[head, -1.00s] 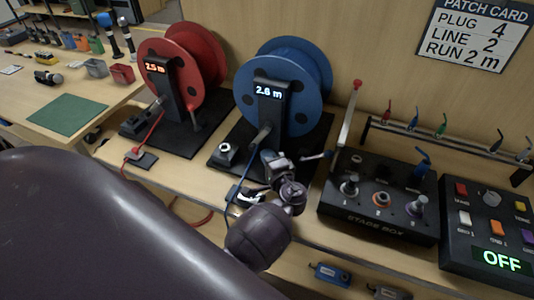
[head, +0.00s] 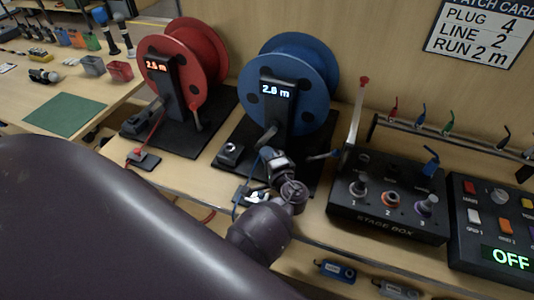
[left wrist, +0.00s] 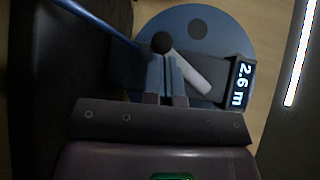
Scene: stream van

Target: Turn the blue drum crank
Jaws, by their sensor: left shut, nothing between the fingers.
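The blue drum (head: 305,75) stands upright on a dark base, with a black post in front whose display reads 2.6 m; it also shows in the left wrist view (left wrist: 195,28). My left gripper (head: 268,156) is shut and empty in front of the post, left of this rod. My right gripper is not in view.
A red drum (head: 200,50) stands to the left. The stage box (head: 385,225) with knobs and an upright lever (head: 355,110) is close on the right, beside a switch panel reading OFF (head: 500,255). A blue cable (head: 243,190) hangs from the drum.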

